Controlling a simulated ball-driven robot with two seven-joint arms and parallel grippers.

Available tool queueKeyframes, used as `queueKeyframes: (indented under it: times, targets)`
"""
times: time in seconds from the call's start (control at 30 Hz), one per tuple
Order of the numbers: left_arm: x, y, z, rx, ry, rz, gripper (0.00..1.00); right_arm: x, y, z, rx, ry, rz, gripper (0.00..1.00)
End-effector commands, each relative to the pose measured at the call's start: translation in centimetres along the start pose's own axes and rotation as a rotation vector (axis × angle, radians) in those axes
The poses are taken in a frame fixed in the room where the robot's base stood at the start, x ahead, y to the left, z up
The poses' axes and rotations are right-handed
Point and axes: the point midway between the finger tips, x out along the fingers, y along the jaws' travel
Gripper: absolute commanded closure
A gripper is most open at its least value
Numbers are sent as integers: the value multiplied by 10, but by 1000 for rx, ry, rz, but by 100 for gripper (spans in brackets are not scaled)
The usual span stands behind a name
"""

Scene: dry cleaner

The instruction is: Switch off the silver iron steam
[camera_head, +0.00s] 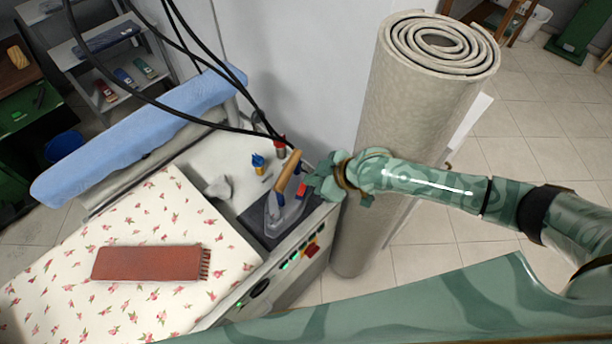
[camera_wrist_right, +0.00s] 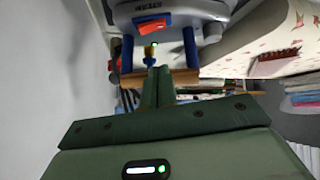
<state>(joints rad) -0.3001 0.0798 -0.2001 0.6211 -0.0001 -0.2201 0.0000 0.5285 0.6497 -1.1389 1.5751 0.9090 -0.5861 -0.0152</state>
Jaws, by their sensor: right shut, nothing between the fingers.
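The silver iron (camera_head: 285,212) rests on a dark pad at the right end of the pressing table, under its wooden handle (camera_head: 286,172). A red switch (camera_head: 301,189) sits on its side facing my right gripper. In the right wrist view the iron's silver body (camera_wrist_right: 195,10) carries the red switch (camera_wrist_right: 153,22), with dark lettering above and a small green light below. My right gripper (camera_head: 314,180) is beside the iron, shut and empty. In the wrist view its fingertips (camera_wrist_right: 151,68) are close to the wooden handle; whether they touch cannot be told. My left gripper is not in view.
A rolled carpet (camera_head: 372,150) stands upright beside the table's right end. Black cables hang near the iron. Small bottles (camera_head: 258,163) stand behind it. A red-brown scarf (camera_head: 150,263) lies on floral cloth (camera_head: 150,218). A control panel with lit buttons (camera_head: 290,262) faces the front.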

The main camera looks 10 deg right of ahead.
Motion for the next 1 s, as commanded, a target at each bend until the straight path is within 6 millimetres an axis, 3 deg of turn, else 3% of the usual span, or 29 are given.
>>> queueKeyframes:
  times: [0.2, 0.4, 0.83, 1.0]
  targets:
    - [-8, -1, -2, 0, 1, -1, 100, -46, -2, 2, 1, -1, -3, 100]
    - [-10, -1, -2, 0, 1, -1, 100, -68, -2, 2, 1, -1, -3, 100]
    - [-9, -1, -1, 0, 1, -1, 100, -71, -1, 3, 1, -1, -3, 100]
    - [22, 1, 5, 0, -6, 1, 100, -64, 5, 7, 6, 4, -1, 100]
